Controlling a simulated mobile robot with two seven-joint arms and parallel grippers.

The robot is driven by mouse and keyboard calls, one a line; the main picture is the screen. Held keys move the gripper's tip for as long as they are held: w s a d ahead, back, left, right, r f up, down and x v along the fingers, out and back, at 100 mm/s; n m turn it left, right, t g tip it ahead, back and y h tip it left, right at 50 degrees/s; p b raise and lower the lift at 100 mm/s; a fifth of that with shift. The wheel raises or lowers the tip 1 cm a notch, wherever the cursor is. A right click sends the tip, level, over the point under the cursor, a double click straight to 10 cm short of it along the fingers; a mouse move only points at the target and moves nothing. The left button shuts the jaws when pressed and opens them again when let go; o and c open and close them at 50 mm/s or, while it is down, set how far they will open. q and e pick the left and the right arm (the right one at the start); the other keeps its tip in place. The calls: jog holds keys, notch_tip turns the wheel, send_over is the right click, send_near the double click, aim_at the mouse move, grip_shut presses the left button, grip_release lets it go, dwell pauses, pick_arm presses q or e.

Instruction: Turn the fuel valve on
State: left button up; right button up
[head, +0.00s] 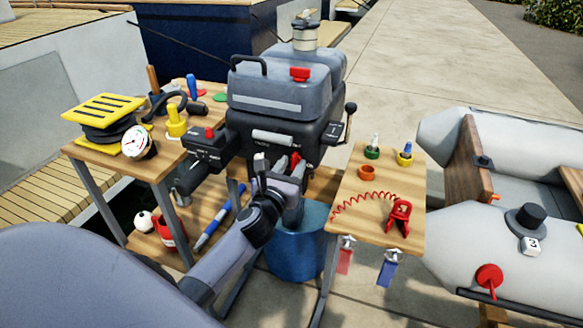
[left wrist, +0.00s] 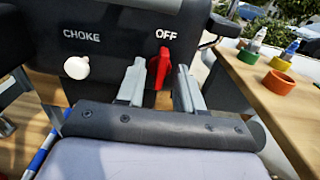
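The fuel valve is a red lever (left wrist: 160,68) on the front of the dark outboard motor (head: 275,135), just under the word OFF in the left wrist view. It stands roughly upright there. In the head view the red lever (head: 295,160) is partly hidden by my gripper. My left gripper (head: 277,165) is open in front of the motor; in the left wrist view its two fingers (left wrist: 158,82) stand on either side of the lever. I cannot tell whether they touch it. My right gripper is not in view.
A white choke knob (left wrist: 76,67) sits left of the valve. A wooden side shelf (head: 350,210) at right holds small coloured cups and a red clip (head: 399,217) with coiled cord. A blue bucket (head: 295,250) stands below. A grey inflatable boat (head: 500,245) lies at right.

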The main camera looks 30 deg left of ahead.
pick_arm(q)
jog(key=shift+w, duration=0.2)
grip_shut()
